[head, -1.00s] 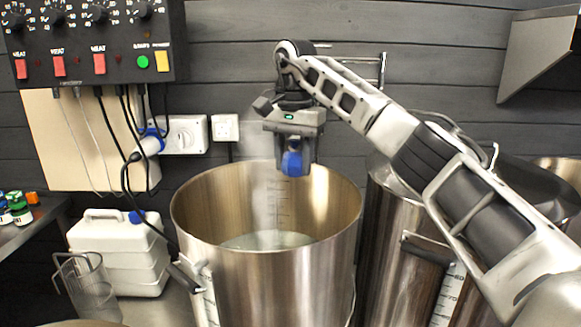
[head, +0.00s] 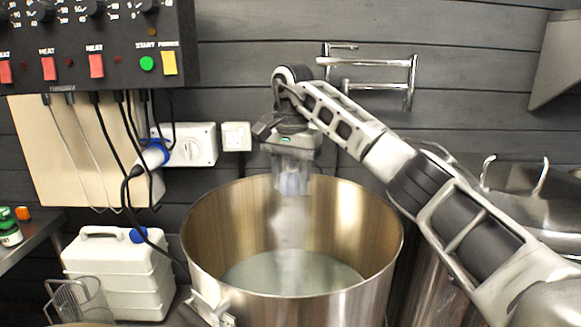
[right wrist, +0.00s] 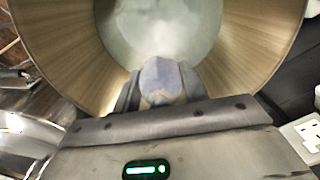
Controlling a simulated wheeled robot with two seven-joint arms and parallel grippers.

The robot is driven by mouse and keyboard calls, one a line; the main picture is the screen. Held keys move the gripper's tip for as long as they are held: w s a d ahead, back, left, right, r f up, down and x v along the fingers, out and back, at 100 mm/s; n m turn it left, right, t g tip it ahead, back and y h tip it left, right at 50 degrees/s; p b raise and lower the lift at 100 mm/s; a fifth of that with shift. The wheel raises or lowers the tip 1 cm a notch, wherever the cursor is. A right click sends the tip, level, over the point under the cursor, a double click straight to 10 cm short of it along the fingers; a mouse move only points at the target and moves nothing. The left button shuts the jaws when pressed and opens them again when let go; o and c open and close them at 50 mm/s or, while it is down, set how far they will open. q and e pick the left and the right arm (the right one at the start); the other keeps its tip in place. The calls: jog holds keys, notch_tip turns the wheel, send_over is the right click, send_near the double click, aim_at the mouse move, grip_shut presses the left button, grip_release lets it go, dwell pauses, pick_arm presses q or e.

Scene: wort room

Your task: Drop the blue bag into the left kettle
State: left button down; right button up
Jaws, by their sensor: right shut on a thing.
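My right gripper (head: 291,184) hangs pointing down over the open mouth of the steel kettle (head: 215,272), near its back rim. It is shut on the blue bag (head: 289,182), which looks pale and hazy behind steam in the head view. In the right wrist view the bag (right wrist: 161,80) sits between the fingers, with the kettle's inner wall (right wrist: 62,50) around it. Cloudy liquid (head: 290,272) lies in the kettle, below the bag and apart from it. My left gripper is not in view.
Another steel kettle (head: 415,275) stands at the right, partly behind my right arm. A control panel (head: 95,45) with hanging cables is at the upper left. White canisters (head: 118,275) and a wire basket (head: 78,300) stand left of the kettle. Sockets (head: 190,145) are on the wall behind.

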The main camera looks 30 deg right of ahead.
notch_tip(320, 180, down, 7)
dwell(0.6)
jog(key=o, duration=1.1)
jog(key=shift+c, duration=0.2)
jog(key=shift+r, duration=3.5)
